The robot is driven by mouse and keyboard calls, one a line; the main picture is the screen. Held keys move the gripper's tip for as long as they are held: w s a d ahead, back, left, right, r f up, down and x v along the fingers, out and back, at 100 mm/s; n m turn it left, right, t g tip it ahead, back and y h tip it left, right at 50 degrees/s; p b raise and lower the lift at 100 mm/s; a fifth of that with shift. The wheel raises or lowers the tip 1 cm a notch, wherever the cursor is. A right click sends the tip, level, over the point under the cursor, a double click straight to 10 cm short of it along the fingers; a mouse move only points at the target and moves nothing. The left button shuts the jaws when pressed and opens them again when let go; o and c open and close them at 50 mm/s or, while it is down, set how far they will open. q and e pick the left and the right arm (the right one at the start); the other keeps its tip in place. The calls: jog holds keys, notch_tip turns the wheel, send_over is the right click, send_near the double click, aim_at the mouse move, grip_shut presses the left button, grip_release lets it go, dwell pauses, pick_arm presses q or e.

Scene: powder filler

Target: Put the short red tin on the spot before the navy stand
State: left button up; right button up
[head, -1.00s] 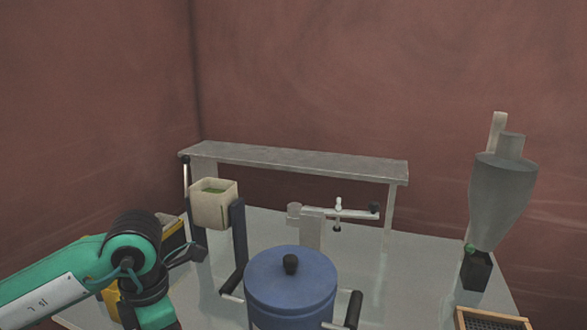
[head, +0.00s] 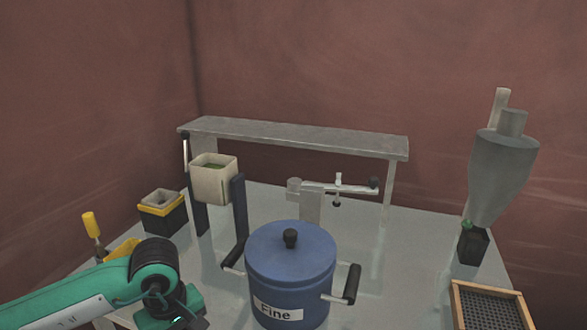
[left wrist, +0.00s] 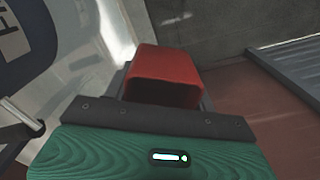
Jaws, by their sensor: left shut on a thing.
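The short red tin (left wrist: 170,68) shows in the left wrist view, held in my left gripper (left wrist: 165,85); its near end looks open and dark inside. In the head view my left arm comes in at the bottom left, and the jaws and the tin are not visible there. My right gripper is not in view.
A blue lidded pot (head: 290,262) labelled "Fine" stands front centre, with side handles. A black and yellow bin (head: 163,212) and a yellow-handled tool (head: 91,225) are at left. A grey funnel (head: 500,170) and a wood-framed grate (head: 488,306) are at right. A grey shelf (head: 290,137) spans the back.

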pick_arm(q)
notch_tip(320, 180, down, 3)
jog(key=m, duration=0.4)
jog(key=shift+s+r+m, duration=0.15)
jog(key=shift+r+m, duration=0.05)
jog(key=shift+m, duration=0.1)
notch_tip(320, 180, down, 2)
jog(key=m, duration=0.4)
jog(key=shift+s, duration=0.15)
jog(key=shift+f, duration=0.15)
